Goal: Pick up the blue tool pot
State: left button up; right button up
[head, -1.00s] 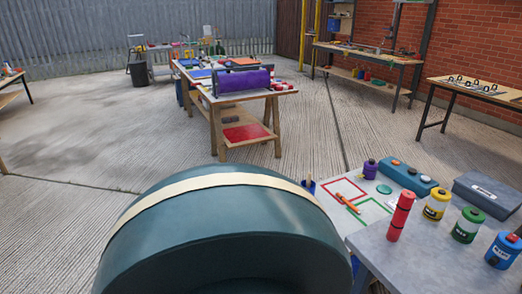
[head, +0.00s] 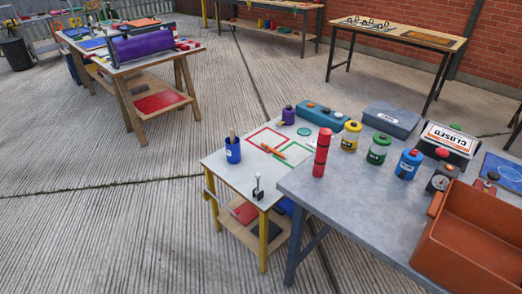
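The blue tool pot (head: 233,150) stands upright near the left edge of a small light-topped table (head: 220,170) in the head view. It has a white label, and a brown handle-like piece sticks up out of it. Nothing covers the pot from this view. Neither of my grippers is in view.
A grey table (head: 310,188) adjoins at right, holding a red flask (head: 322,152), several labelled jars, a grey case (head: 391,120) and an orange-brown bin (head: 470,245). A small lever (head: 257,187) stands in front of the pot. Concrete floor (head: 110,225) is clear at left.

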aim_at(233, 151)
jog(key=u, duration=0.35)
jog(key=j+z, duration=0.1)
jog(key=z, duration=0.75)
jog(key=j+z, duration=1.05)
jog(key=j, duration=0.25)
jog(key=k+j+z, duration=0.1)
jog(key=j, duration=0.3)
jog(key=k+j+z, duration=0.15)
jog(key=j, duration=0.2)
jog(key=k+j, duration=0.1)
jog(key=j, duration=1)
jog(key=i+j, duration=0.15)
jog(key=i, duration=0.2)
jog(key=i+j, duration=0.15)
jog(key=i, duration=0.15)
